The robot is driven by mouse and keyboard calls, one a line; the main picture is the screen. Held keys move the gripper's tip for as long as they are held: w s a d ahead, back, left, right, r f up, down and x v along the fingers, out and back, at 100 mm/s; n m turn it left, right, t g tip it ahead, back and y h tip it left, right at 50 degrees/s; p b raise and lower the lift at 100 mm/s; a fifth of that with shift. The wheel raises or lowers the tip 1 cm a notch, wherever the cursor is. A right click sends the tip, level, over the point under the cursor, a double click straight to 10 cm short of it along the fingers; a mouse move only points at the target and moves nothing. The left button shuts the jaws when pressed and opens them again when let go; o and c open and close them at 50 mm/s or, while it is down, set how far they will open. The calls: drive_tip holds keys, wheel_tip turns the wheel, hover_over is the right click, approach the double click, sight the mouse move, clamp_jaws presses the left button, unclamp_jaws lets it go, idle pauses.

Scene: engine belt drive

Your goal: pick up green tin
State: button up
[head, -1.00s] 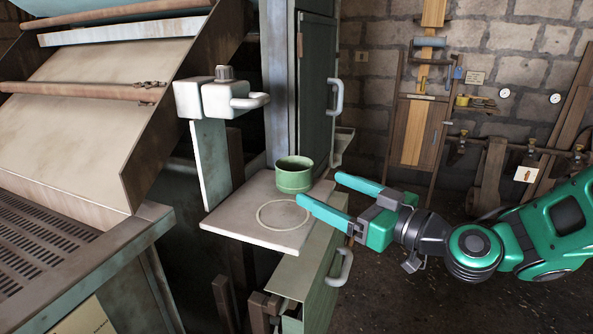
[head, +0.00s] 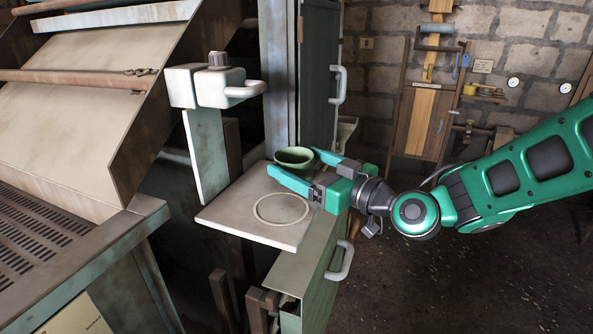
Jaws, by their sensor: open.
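The green tin (head: 294,157) is a short, open-topped round tin. It stands upright at the back of a small pale shelf (head: 243,219), behind a ring outline marked on the shelf. My gripper (head: 292,165) reaches in from the right, with its two green fingers apart. One finger passes in front of the tin and hides its lower part; the other is at its right, far side. The tin appears to be between the fingers. I cannot tell whether either finger touches it.
A white block with a handle (head: 216,84) stands above the shelf on the left. A cabinet door with a handle (head: 340,84) is behind the tin. A green drawer or bin (head: 322,275) juts out below the shelf. Open floor lies at the right.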

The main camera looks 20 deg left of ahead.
drive_tip(key=shift+x, duration=1.05)
drive_tip(key=c, duration=1.2)
drive_tip(key=shift+o, duration=0.2)
